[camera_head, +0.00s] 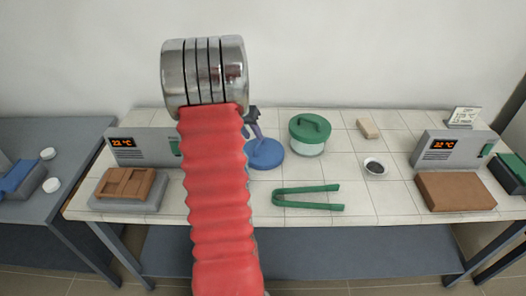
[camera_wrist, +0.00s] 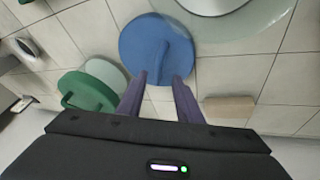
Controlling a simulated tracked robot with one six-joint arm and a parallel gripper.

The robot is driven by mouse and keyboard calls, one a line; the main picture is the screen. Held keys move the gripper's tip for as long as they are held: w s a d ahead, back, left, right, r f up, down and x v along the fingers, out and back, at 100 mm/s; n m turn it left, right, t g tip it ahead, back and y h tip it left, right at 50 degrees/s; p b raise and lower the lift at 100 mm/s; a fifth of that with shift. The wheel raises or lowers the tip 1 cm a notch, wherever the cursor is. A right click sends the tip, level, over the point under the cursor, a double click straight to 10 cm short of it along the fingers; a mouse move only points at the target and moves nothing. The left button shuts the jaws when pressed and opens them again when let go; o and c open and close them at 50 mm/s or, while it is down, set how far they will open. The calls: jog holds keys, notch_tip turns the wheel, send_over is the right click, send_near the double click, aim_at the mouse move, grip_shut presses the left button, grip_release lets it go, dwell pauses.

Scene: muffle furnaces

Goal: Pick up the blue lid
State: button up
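The blue lid (camera_head: 264,154) is a round disc on the white tiled table, just right of my red arm, which may hide part of its left side. In the wrist view the blue lid (camera_wrist: 147,40) lies face-on with a raised blue grip bar across it. My gripper (camera_head: 253,116) is mostly hidden by my arm in the head view, with purple fingers showing above the lid. In the wrist view my gripper (camera_wrist: 160,79) has its two fingers apart, near the lid's edge at the end of the bar. Nothing is held.
A green-lidded jar (camera_head: 309,134) stands close right of the lid. Green tongs (camera_head: 308,197) lie in front. A pale block (camera_head: 368,128) and small dark-filled dish (camera_head: 375,167) are further right. Clear glassware (camera_wrist: 251,33) borders the lid in the wrist view. Furnaces (camera_head: 449,148) flank the table.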

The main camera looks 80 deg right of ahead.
aim_at(258, 142)
jog(key=x, duration=0.5)
jog(key=shift+s+r, duration=0.1)
jog(key=shift+c, duration=0.3)
grip_shut()
dwell(0.6)
